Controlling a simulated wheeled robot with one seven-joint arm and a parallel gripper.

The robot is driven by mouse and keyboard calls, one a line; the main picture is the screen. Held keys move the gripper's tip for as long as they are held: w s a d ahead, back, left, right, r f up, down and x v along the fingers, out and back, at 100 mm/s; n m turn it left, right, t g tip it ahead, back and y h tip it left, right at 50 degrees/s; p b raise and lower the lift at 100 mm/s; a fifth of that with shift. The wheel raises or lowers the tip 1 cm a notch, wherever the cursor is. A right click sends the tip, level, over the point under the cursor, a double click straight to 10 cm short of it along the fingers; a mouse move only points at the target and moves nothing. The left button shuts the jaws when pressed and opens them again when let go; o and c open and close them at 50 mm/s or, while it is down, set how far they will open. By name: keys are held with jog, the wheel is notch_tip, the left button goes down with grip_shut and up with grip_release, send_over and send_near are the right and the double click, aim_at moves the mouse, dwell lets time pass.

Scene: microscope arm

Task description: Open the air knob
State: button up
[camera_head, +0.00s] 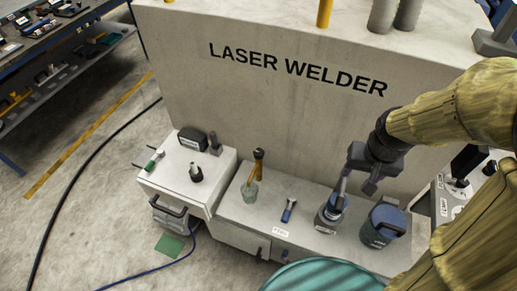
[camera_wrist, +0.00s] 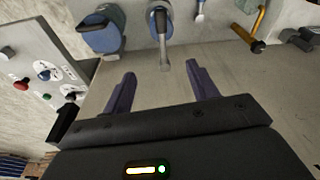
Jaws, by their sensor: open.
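My gripper (camera_head: 366,178) hangs above the right part of the low bench in front of the laser welder. In the wrist view its two dark fingers (camera_wrist: 162,74) are apart with nothing between them. A control panel (camera_head: 446,203) stands at the right edge of the head view, partly hidden by my arm. The wrist view shows this panel (camera_wrist: 22,66) at left, with a red knob (camera_wrist: 21,84), a black knob (camera_wrist: 71,96) and round white dials. My gripper is apart from the panel. The labels are too small to read, so I cannot tell which is the air knob.
Beyond the fingers stand a blue canister (camera_head: 382,226) and a smaller one (camera_head: 329,214) with a grey upright part. A teal round object (camera_head: 322,276) is in front.

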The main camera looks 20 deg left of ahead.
jog(key=w+a+n+g, duration=0.1)
jog(key=w+a, duration=1)
jog(key=a, duration=0.2)
jog(key=g+p, duration=0.1)
send_over(259, 152)
jog(key=shift+n, duration=0.3)
notch_tip(259, 152, down, 4)
jog(key=shift+a+f, duration=0.1)
notch_tip(259, 152, down, 17)
jog(key=p, duration=0.5)
jog(key=shift+f+p, duration=0.2)
jog(key=shift+p, duration=0.1)
jog(key=c, duration=1)
